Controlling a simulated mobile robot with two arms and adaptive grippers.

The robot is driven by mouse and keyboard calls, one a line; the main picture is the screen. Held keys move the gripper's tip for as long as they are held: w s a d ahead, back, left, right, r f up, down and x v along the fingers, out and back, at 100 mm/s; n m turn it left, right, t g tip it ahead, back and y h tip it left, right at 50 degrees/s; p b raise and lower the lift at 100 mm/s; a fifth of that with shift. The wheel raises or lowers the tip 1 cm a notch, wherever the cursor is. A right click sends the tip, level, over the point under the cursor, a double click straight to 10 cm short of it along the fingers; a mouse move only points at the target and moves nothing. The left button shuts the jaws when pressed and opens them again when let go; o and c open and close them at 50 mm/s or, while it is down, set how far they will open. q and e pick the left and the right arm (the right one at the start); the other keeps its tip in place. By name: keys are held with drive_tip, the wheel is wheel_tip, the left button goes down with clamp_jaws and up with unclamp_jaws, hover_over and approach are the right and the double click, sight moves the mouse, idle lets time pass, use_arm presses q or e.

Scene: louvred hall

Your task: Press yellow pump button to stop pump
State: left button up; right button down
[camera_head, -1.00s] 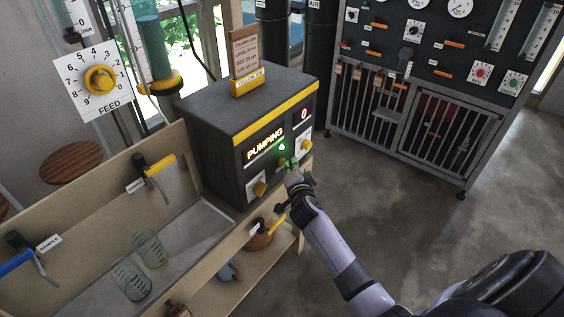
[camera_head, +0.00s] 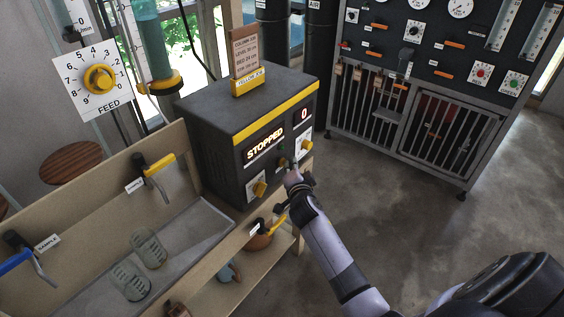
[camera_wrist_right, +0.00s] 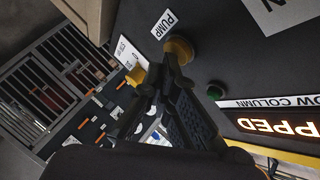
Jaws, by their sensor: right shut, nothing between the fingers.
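The dark pump box (camera_head: 215,150) has a yellow band and a lit display (camera_head: 265,144) reading "STOPPED". In the right wrist view, the yellow pump button (camera_wrist_right: 180,47) sits beside a "PUMP" label (camera_wrist_right: 163,24). My right gripper (camera_wrist_right: 170,68) is shut and empty, its tips at the yellow button; whether they touch it I cannot tell. In the head view my right gripper (camera_head: 291,168) is at the box front and largely hides the button. A green lamp (camera_wrist_right: 215,92) near the button looks unlit. My left gripper is not in view.
Yellow knobs (camera_head: 260,188) (camera_head: 305,146) flank the button on the box front. A wooden trough (camera_head: 190,240) with levers and a pair of grey sandals stands left. A dark control cabinet (camera_head: 430,90) stands behind right. Floor between is clear.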

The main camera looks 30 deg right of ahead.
drive_tip(key=shift+s, duration=0.1)
drive_tip(key=s, duration=0.1)
drive_tip(key=s+d+p, duration=0.1)
drive_tip(key=s, duration=0.1)
drive_tip(key=s+d+p, duration=0.1)
drive_tip(key=s, duration=0.1)
drive_tip(key=shift+s+d, duration=0.2)
idle(0.5)
drive_tip(key=s+a+f+n+g+y, duration=0.1)
drive_tip(key=s+a+f+n+g, duration=0.3)
drive_tip(key=f, duration=0.6)
drive_tip(key=s+a+f+n+y, duration=0.25)
drive_tip(key=s+f, duration=0.35)
drive_tip(key=f, duration=0.4)
drive_tip(key=s+a+f+n+g+y, duration=0.1)
drive_tip(key=s+a+f+n+g, duration=0.15)
drive_tip(key=s+f, duration=0.5)
drive_tip(key=s+a+f+n+g, duration=0.2)
drive_tip(key=s+f, duration=0.4)
drive_tip(key=s, duration=0.4)
drive_tip(key=s+a+f+n+g+y, duration=0.1)
drive_tip(key=s+f+n, duration=0.3)
drive_tip(key=s, duration=0.7)
drive_tip(key=s+a+f+n+g, duration=0.3)
drive_tip(key=s+f, duration=0.5)
drive_tip(key=s, duration=0.3)
drive_tip(key=shift+s+a+g, duration=0.2)
drive_tip(key=shift+g, duration=0.15)
